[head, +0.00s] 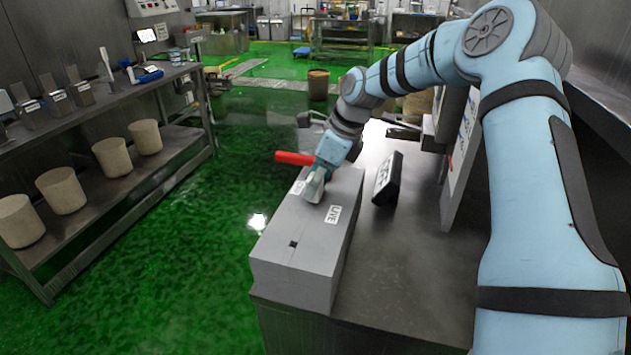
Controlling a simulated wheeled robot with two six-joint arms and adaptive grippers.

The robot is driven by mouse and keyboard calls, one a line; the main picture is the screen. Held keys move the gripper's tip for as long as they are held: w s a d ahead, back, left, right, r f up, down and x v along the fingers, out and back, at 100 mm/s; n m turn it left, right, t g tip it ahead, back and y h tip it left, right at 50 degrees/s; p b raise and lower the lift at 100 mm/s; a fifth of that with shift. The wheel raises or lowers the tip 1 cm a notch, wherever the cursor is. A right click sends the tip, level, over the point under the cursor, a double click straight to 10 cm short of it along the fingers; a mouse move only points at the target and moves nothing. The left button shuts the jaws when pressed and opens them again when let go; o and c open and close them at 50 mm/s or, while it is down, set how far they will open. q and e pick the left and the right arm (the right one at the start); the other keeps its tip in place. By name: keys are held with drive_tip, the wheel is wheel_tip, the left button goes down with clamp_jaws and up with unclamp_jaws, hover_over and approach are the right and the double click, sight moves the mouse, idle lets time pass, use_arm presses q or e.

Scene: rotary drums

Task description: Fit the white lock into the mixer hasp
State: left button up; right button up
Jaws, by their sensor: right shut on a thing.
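My right gripper (314,187) is low over the top of a long grey box (305,235) on the bench. It is shut on a small pale thing, which fits the white lock, though the fingers hide most of it. A red handle (293,158) sticks out to the left at the box's far end, and its inner end is hidden behind the gripper. A label reading LIVE (334,214) lies just right of the fingertips, and another small label (298,187) lies to their left. I cannot make out the hasp. My left gripper is not in view.
A dark tilted display (387,178) stands on the bench (410,265) right of the box, near an upright panel (462,145). A metal shelf (110,108) at left holds labelled metal holders above and several beige tubs (62,190) below. Green floor lies clear between.

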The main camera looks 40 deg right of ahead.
drive_tip(key=shift+f+b, duration=0.3)
drive_tip(key=shift+f, duration=0.1)
drive_tip(key=o, duration=1.3)
drive_tip(key=shift+r, duration=0.1)
drive_tip(key=v, duration=1.2)
